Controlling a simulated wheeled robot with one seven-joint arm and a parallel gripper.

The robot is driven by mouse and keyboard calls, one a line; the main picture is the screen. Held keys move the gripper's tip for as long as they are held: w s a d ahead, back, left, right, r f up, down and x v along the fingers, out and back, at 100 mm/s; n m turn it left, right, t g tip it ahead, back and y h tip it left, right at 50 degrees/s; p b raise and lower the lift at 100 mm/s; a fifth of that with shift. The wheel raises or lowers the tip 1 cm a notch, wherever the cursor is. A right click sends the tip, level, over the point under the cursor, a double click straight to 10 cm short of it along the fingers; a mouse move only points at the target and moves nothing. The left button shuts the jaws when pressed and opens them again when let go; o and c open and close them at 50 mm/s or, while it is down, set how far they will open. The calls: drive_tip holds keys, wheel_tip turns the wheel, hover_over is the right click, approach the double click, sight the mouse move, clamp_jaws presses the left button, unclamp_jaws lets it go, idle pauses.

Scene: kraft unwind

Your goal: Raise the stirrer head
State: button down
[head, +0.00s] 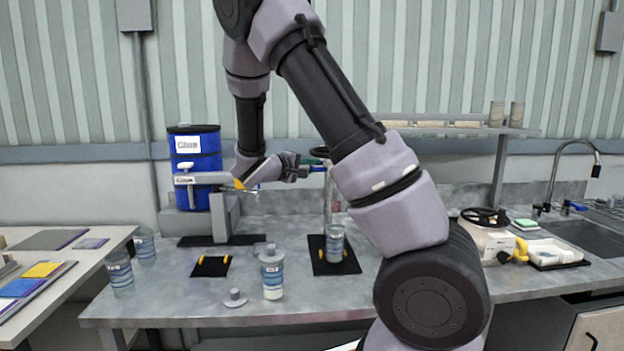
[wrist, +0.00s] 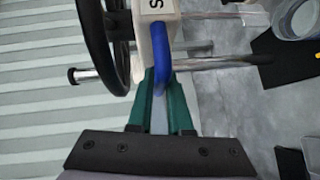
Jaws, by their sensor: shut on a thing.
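The stirrer head (wrist: 155,35) is a pale block with a partly visible printed label in the wrist view. A blue handle (wrist: 163,50) projects from it. My gripper (wrist: 158,85) has green fingers shut on this blue handle. A black ring-shaped wheel (wrist: 117,45) is beside the head, and a metal rod (wrist: 215,64) runs to the right. In the head view, my gripper (head: 310,167) is at the blue handle (head: 318,169), above a black base (head: 347,265) bearing a clear vessel (head: 335,245). My arm hides most of the stirrer head there.
A blue drum (head: 195,155) and grey stand are left of the gripper. A sink (head: 585,235) and white device (head: 488,240) are at right. A wall shelf (head: 460,128) is behind my arm.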

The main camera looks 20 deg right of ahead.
drive_tip(key=shift+w+r, duration=0.15)
drive_tip(key=shift+r, duration=0.15)
drive_tip(key=c, duration=1.1)
unclamp_jaws()
drive_tip(key=shift+c, duration=0.2)
drive_tip(key=shift+f, duration=0.1)
drive_tip(key=v, duration=1.1)
